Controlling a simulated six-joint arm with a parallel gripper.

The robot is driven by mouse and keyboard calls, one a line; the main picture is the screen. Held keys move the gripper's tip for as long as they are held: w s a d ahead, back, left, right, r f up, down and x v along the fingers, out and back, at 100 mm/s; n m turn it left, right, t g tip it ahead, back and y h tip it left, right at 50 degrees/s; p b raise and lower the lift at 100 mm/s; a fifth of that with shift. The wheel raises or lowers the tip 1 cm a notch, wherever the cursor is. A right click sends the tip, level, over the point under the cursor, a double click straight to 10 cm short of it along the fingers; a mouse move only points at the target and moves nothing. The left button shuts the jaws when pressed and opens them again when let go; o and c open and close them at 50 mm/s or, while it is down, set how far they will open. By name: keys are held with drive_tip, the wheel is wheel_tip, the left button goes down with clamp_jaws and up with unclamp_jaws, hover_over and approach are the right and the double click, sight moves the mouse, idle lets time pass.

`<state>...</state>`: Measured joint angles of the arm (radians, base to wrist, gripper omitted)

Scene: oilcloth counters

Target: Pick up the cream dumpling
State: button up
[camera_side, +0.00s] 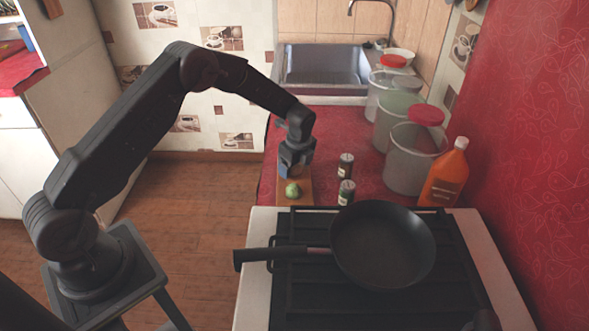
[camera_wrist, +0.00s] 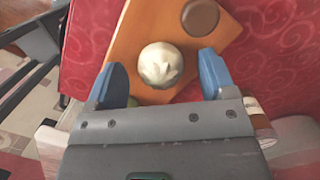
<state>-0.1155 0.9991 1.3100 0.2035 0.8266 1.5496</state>
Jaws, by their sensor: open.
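The cream dumpling (camera_wrist: 160,64) is round and pale with a pleated top. In the wrist view it sits on a wooden board (camera_wrist: 131,48), between the blue fingertips of my gripper (camera_wrist: 161,70). The fingers are open, with a gap on each side of it. I cannot tell how far above the board the fingertips are. In the side view my gripper (camera_side: 296,171) points down over the board (camera_side: 305,199), and the dumpling is not visible there.
A green round item (camera_side: 292,190) lies on the board's near end. A brown disc (camera_wrist: 200,17) lies beside the dumpling. Two small jars (camera_side: 346,167) stand right of the board. A black pan (camera_side: 383,245) is on the stove, and canisters (camera_side: 414,158) and an orange bottle (camera_side: 445,177) line the wall.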

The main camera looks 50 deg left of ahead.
drive_tip(key=shift+f, duration=0.2)
drive_tip(key=c, duration=0.7)
drive_tip(key=shift+o, duration=0.2)
drive_tip(key=shift+r, duration=0.1)
